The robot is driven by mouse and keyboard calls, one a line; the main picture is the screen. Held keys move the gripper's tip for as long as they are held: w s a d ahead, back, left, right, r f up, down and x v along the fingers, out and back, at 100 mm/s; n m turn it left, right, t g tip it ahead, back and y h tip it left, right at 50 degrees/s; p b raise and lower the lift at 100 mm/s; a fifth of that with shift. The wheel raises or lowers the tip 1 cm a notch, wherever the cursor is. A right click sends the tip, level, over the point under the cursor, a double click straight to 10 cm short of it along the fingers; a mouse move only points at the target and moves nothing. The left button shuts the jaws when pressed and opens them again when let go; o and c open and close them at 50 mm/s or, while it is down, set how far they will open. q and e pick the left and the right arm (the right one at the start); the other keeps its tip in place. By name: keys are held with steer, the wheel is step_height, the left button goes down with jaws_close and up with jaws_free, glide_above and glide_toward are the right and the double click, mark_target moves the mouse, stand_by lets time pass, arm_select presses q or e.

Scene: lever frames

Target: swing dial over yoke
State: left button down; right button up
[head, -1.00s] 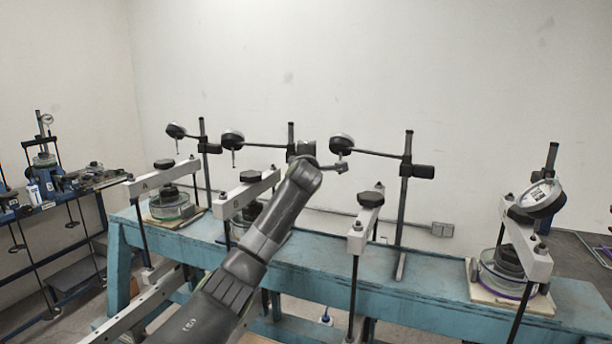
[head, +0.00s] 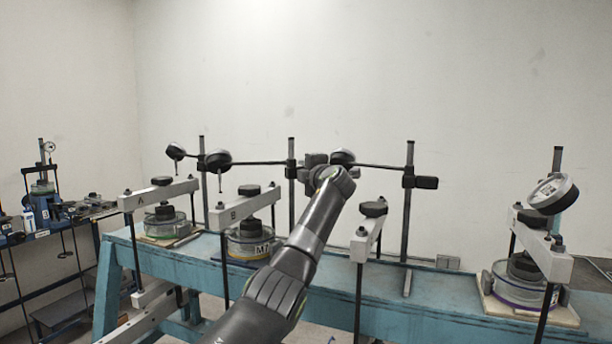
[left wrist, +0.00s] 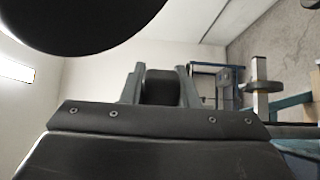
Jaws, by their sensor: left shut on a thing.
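Yoke B (head: 233,214) is a pale bar with a black knob (head: 249,190), above a glass cell (head: 250,242). Its dial (head: 218,160) hangs on a thin rod from the second post (head: 291,205), with its stem above and left of the knob. My left gripper (head: 314,162) is beside that post. In the left wrist view its fingers (left wrist: 160,86) are shut on a dark block, which appears to be on the post's right side. A large black rounded shape fills that view's upper left. My right gripper is not in view.
Yoke A (head: 150,197) and its dial (head: 175,151) stand to the left. A third dial (head: 342,156) is close behind my wrist, on the third post (head: 408,220). A tilted dial (head: 553,194) is at far right. The blue bench (head: 420,285) carries them.

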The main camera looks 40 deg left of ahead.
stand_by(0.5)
arm_select(q)
steer(key=c, duration=1.1)
jaws_free()
steer(key=shift+a, duration=0.1)
